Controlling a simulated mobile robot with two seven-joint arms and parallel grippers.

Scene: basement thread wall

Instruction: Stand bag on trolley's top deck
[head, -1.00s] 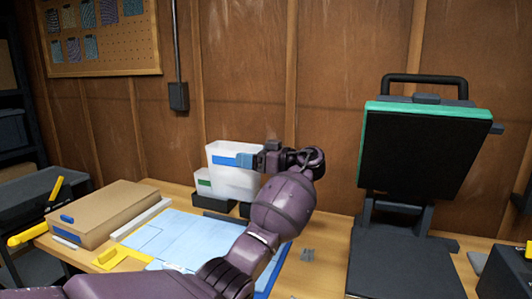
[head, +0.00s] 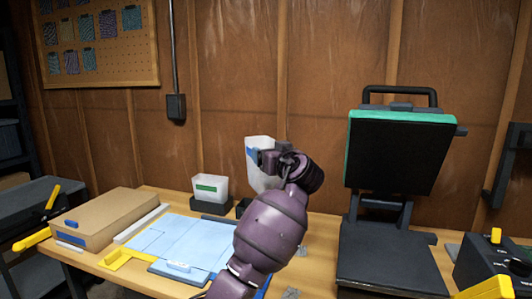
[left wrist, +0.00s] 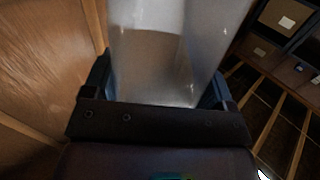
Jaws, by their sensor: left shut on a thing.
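A translucent white bag (head: 258,178) with a blue label is held up off the bench in the head view. My left gripper (head: 270,157) is shut on it, and my arm hides part of its right side. In the left wrist view the bag (left wrist: 165,60) fills the space between the dark fingers (left wrist: 158,95). What appears to be the trolley, dark grey with yellow handles, stands at the left edge of the head view; its top deck (head: 38,200) is partly cut off and looks bare. My right gripper is not in view.
A second white bag (head: 211,187) with a green label stands in a black holder on the bench. A cardboard box (head: 110,215), a light blue mat (head: 185,240) and a yellow tool (head: 125,258) lie left. A tall heat press (head: 395,155) stands right.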

